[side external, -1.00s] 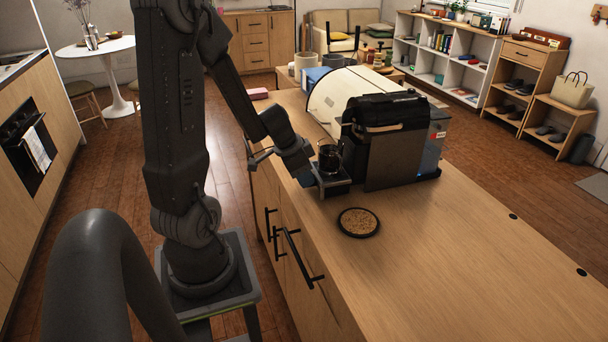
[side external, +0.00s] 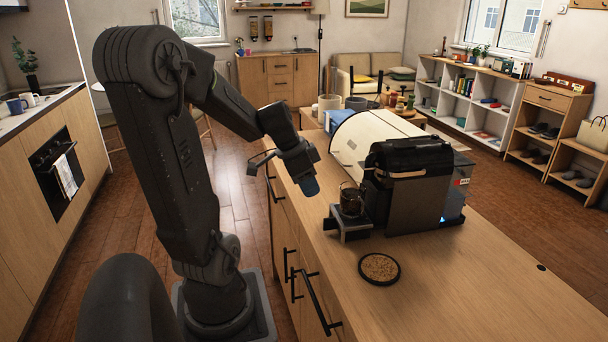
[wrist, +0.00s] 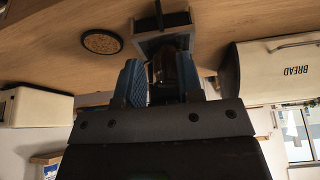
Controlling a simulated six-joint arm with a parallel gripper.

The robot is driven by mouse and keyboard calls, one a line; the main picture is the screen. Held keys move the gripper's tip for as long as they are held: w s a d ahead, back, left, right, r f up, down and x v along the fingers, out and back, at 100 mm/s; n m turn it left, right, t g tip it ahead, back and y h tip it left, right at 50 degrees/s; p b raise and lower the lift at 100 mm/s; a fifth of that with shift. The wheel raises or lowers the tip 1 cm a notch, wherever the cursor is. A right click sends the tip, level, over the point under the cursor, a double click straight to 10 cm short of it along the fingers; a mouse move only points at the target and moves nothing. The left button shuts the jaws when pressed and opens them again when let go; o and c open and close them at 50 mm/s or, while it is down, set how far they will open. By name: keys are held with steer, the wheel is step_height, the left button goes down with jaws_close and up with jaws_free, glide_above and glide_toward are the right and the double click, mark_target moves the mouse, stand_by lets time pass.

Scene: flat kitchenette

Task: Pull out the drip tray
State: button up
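The coffee machine (side external: 418,190) is black and grey and stands on the wooden counter. Its drip tray (side external: 349,224), a small grey platform, juts out from the machine's left side. A dark glass cup (side external: 351,201) stands on it. My gripper (side external: 312,187) is left of the tray and a little above counter height, apart from it. In the wrist view, which is upside down, the blue fingers of my gripper (wrist: 162,75) are spread. The glass cup (wrist: 168,70) and grey tray (wrist: 150,42) appear beyond and between them. Nothing is held.
A round cork trivet (side external: 379,268) with a dark rim lies in front of the machine. A cream bread bin (side external: 362,138) stands behind it. Black handles (side external: 316,305) stick out from the counter front below. The near right counter is clear.

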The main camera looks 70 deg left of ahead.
steer(key=shift+v, duration=1.35)
steer(key=s+a+f+m+g+y, duration=0.2)
steer(key=a+m+y, duration=0.1)
steer(key=a+y, duration=0.1)
step_height(320, 180, up, 3)
steer(key=m+t+h, duration=0.2)
steer(key=m+t, duration=0.5)
steer(key=m, duration=2.1)
glide_above(324, 219)
steer(key=a, duration=0.1)
steer(key=s+f+m+g+h, duration=0.2)
steer(key=s+m+g, duration=0.3)
steer(key=x, duration=1.3)
steer(key=shift+w+d+f, duration=0.1)
steer(key=shift+d+f, duration=0.2)
steer(key=shift+f, duration=0.05)
